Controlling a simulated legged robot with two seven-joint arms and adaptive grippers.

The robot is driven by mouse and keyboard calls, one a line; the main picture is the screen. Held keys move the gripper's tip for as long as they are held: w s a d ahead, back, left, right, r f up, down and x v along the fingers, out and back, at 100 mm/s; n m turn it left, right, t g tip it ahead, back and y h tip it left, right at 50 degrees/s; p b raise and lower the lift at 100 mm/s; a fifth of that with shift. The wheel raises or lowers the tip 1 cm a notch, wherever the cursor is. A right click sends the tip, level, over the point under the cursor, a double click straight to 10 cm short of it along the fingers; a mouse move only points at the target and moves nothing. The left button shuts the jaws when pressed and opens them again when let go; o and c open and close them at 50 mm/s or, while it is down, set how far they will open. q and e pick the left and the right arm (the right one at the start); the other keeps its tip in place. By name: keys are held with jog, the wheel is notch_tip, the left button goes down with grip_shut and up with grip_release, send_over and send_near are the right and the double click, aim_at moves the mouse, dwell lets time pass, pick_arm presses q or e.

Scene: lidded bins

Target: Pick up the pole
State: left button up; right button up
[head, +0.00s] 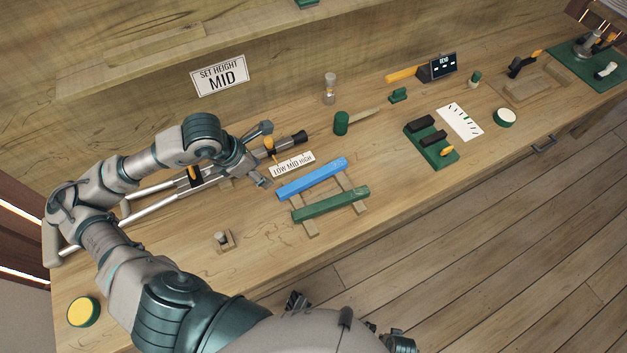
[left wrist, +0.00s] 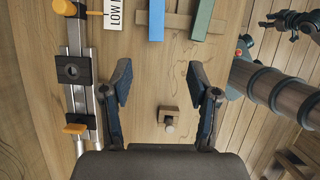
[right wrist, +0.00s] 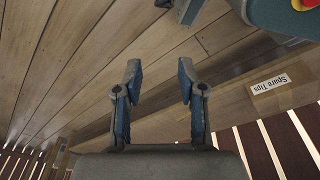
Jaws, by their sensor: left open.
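The likely pole (head: 160,187) is a silver, tube-like assembly with black clamps and orange levers, lying on the bench at the left in the head view. My left arm hides part of it. In the left wrist view the pole (left wrist: 79,103) lies left of the fingers, running up the picture. My left gripper (head: 262,155) is open and empty over the bench; its spread fingers (left wrist: 158,82) are to the right of the pole, apart from it in that view. My right gripper (right wrist: 159,68) is open and empty, over the wooden floor in its own wrist view.
A blue bar (head: 312,179) and green bar (head: 330,204) rest on wooden rails beside the "LOW MID HIGH" label (head: 292,164). A small block with a knob (head: 224,241) and a yellow-topped round item (head: 83,312) are near the front. A "SET HEIGHT MID" sign (head: 219,76) is behind.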

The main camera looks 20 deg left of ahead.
pick_arm(q)
send_over(285, 190)
jog(key=s, duration=0.2)
notch_tip(285, 190, down, 10)
jog(key=shift+w+a+f+b, duration=0.1)
jog(key=shift+f+b, duration=0.15)
jog(key=shift+b, duration=0.05)
jog(key=f, duration=0.2)
jog(key=w+f, duration=0.2)
jog(key=f, duration=0.1)
jog(key=shift+a+f, duration=0.1)
jog(key=shift+f, duration=0.2)
jog(key=shift+d+f, duration=0.2)
jog(key=shift+f, duration=0.05)
jog(key=shift+d, duration=0.1)
jog(key=shift+c, duration=0.7)
grip_shut()
pick_arm(e)
jog(key=r, duration=0.1)
jog(key=w+r, duration=0.1)
jog(key=shift+a+r, duration=0.1)
jog(key=shift+r, duration=0.25)
